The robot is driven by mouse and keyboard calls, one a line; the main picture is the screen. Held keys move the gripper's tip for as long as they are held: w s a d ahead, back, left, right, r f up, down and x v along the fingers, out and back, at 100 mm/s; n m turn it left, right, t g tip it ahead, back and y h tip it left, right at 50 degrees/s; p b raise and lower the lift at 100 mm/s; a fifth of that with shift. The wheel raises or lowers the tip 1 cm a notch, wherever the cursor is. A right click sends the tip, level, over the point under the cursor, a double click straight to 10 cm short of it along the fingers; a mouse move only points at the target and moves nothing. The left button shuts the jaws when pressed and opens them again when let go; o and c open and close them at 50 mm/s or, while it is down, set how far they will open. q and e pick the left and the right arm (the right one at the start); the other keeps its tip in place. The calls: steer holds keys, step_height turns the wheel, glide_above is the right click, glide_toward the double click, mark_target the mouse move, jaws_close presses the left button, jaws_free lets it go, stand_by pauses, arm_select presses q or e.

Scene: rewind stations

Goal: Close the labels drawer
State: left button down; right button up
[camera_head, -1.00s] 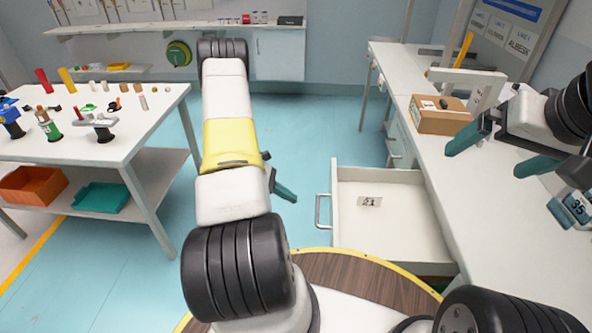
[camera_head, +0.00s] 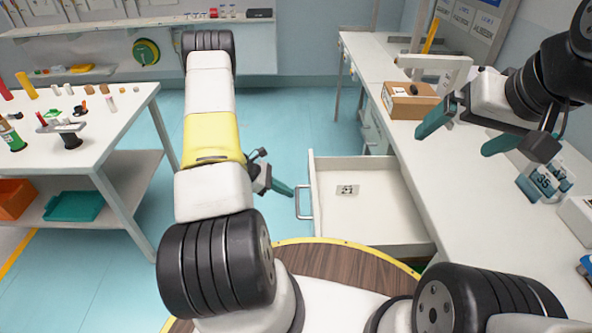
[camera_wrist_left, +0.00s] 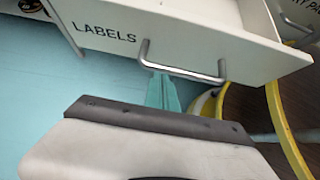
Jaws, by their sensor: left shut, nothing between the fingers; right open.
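The labels drawer (camera_head: 395,228) is pulled out from under the long right-hand counter. The handle (camera_head: 303,203) faces left in the head view. My left gripper (camera_head: 288,191) is shut and empty, its teal fingertips close to the handle. In the wrist view the fingertips (camera_wrist_left: 162,90) are just below the bar; I cannot tell if they touch. My right gripper (camera_head: 465,137) is open and empty above the counter.
A white table (camera_head: 110,125) with small parts stands at left. Blue floor is free between table and drawer.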

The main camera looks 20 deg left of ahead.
arm_select(q)
glide_above(378, 200)
steer(key=a, duration=0.1)
steer(key=shift+a, duration=0.1)
steer(key=shift+w+d, duration=0.1)
steer(key=shift+d, duration=0.35)
steer(key=shift+d+r, duration=0.15)
